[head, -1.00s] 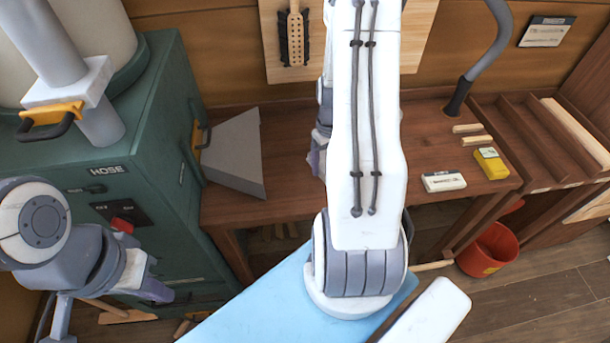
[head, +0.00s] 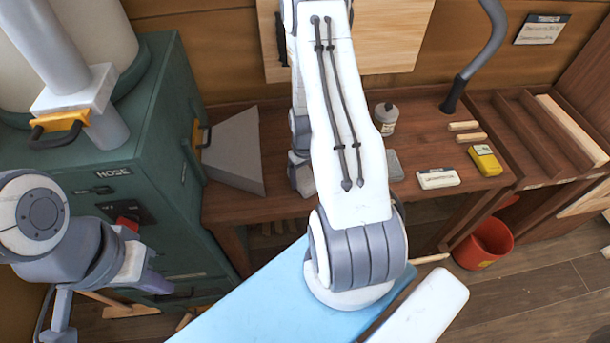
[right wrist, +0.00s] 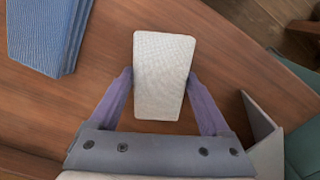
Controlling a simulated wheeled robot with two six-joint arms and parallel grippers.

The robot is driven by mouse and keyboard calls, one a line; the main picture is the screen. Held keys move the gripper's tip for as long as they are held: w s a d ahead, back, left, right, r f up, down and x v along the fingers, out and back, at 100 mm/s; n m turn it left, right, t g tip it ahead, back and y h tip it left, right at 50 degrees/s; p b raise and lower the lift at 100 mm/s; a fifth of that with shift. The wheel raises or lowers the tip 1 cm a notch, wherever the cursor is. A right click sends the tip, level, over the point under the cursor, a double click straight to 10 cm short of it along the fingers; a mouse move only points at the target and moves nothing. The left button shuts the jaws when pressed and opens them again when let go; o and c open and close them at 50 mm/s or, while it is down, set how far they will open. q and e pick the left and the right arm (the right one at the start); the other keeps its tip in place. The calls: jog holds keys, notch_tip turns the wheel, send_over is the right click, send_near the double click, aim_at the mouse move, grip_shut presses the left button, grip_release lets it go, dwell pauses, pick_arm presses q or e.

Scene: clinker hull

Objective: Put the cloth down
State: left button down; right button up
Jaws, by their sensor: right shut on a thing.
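The cloth (right wrist: 163,75) is a pale, whitish folded piece with a fine weave, seen in the right wrist view. My right gripper (right wrist: 160,78) is shut on it, one purple finger at each side. The cloth is over the brown bench top; I cannot tell whether it touches the wood. In the head view my white right arm hides the cloth and most of this gripper. My left gripper (head: 150,282) hangs at the lower left, in front of the green cabinet and away from the bench. Its fingers are not clear enough to tell open from shut.
A stack of blue cloths (right wrist: 40,32) lies at the upper left of the wrist view. A green cabinet (head: 165,150) stands left.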

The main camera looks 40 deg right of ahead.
aim_at(305, 177)
jog(key=shift+f, duration=0.1)
jog(key=o, duration=1.3)
jog(key=shift+c, duration=0.2)
jog(key=shift+r, duration=0.4)
notch_tip(305, 177, up, 12)
jog(key=b, duration=0.2)
jog(key=shift+f, duration=0.25)
jog(key=s+a+r+n, duration=0.15)
jog(key=a+r, duration=0.25)
jog(key=a, duration=0.6)
jog(key=a+r+n, duration=0.3)
jog(key=a+r, duration=0.1)
jog(key=a, duration=0.5)
jog(key=s+a+r+n, duration=0.2)
jog(key=s+a, duration=0.4)
jog(key=s, duration=0.1)
jog(key=s+a+r+n+y, duration=0.1)
jog(key=s+a+r+n, duration=0.1)
jog(key=s+a, duration=0.4)
jog(key=shift+s+r+b, duration=0.45)
jog(key=shift+s, duration=0.3)
